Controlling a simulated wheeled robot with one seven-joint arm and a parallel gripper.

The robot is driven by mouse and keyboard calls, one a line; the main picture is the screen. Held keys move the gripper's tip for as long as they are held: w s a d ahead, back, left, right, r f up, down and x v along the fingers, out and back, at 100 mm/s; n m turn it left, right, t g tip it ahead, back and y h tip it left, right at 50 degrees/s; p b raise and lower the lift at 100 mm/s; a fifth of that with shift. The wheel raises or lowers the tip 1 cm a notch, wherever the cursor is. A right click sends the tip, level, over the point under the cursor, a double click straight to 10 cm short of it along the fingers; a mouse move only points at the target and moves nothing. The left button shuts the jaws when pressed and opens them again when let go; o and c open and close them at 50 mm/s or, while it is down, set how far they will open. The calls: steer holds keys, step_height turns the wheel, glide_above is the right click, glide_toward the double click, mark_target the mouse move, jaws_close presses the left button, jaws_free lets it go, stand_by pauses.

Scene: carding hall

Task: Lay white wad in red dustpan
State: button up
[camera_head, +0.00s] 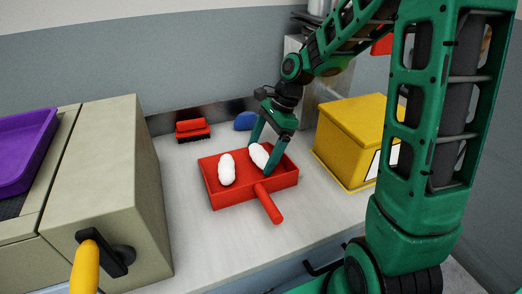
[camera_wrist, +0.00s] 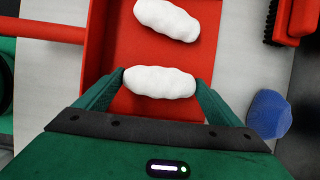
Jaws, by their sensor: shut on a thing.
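The red dustpan (camera_head: 238,199) lies on the pale worktop with its handle pointing toward the front. It also shows in the wrist view (camera_wrist: 104,40). One white wad (camera_head: 227,169) lies in the left part of the pan; it is the upper wad in the wrist view (camera_wrist: 167,19). A second white wad (camera_head: 260,155) is between the fingers of my gripper (camera_head: 262,158), over the right part of the pan. In the wrist view my gripper (camera_wrist: 160,84) is shut on this wad (camera_wrist: 159,82), one finger at each end. I cannot tell whether the held wad touches the pan floor.
A red brush (camera_head: 193,129) and a blue lump (camera_head: 245,121) lie behind the pan. A yellow box (camera_head: 350,140) stands at the right. A beige machine (camera_head: 108,190) with a yellow handle (camera_head: 85,268) and a purple tray (camera_head: 28,150) stands at the left. Worktop in front of the pan is clear.

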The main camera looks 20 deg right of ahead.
steer(key=o, duration=0.9)
steer(key=shift+o, duration=0.2)
steer(key=shift+r, duration=0.1)
steer(key=v, duration=1)
steer(key=shift+d+r, duration=0.2)
